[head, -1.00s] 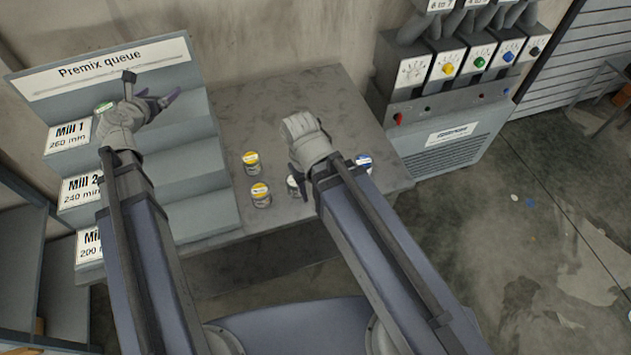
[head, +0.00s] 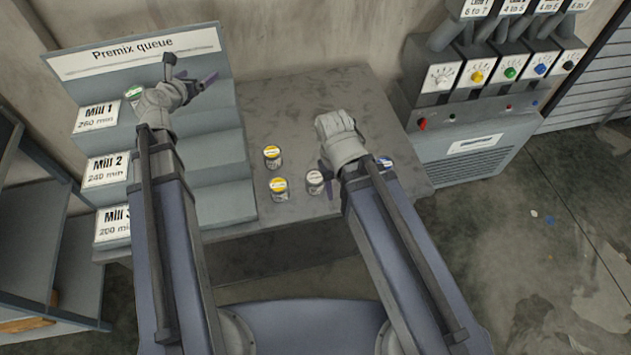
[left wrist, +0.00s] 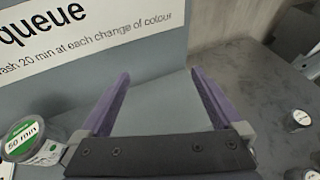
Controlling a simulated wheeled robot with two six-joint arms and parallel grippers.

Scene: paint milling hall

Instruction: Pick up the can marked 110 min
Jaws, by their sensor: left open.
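No can reads clearly as 110 min. A green-labelled can (head: 134,93) stands on the rack's top step beside the Mill 1 card; in the left wrist view its lid (left wrist: 24,140) reads 50 min. Two yellow-lidded cans (head: 272,157) (head: 279,189), a pale-lidded can (head: 315,181) and a blue-marked can (head: 385,162) stand on the table, their markings too small to read. The blue one is partly hidden by my right arm. My left gripper (head: 190,75) is open and empty above the top step, right of the green can. My right gripper (head: 327,168) is mostly hidden by its own arm.
The stepped Premix queue rack (head: 207,158) has cards for Mill 1, Mill 2 and Mill 3. The grey table (head: 300,100) is clear behind the cans. A machine with coloured knobs (head: 470,150) stands right of the table. Shelving (head: 30,230) is at left.

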